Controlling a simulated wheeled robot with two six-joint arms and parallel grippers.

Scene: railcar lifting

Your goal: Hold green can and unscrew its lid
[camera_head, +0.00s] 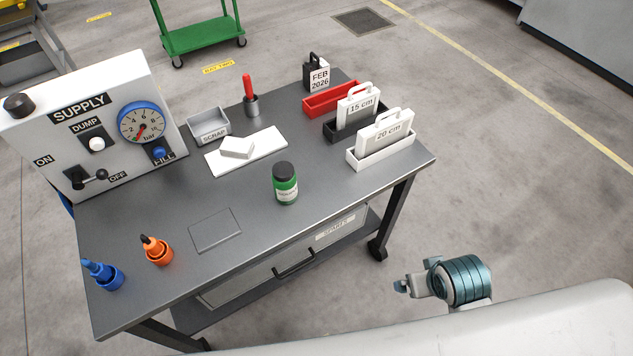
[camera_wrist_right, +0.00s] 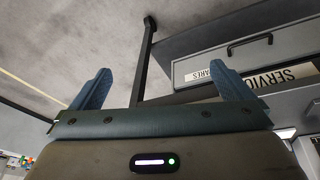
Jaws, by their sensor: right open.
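The green can (camera_head: 285,188) with its dark lid (camera_head: 284,169) stands upright near the middle of the grey table, its label facing me. No gripper touches it. My right gripper (camera_head: 403,286) is off the table's front right side, apart from the can. In the right wrist view my right gripper (camera_wrist_right: 160,92) has its two blue fingers spread wide with nothing between them. The can is not seen in that view. My left gripper is not in view.
Near the can are a white tile with a block (camera_head: 247,148), a scrap tray (camera_head: 209,126) and a red marker in a holder (camera_head: 250,98). Tag boxes (camera_head: 380,150) stand at right. A supply panel (camera_head: 92,125) is at left. An orange bottle (camera_head: 157,251) and blue bottle (camera_head: 104,273) stand front left.

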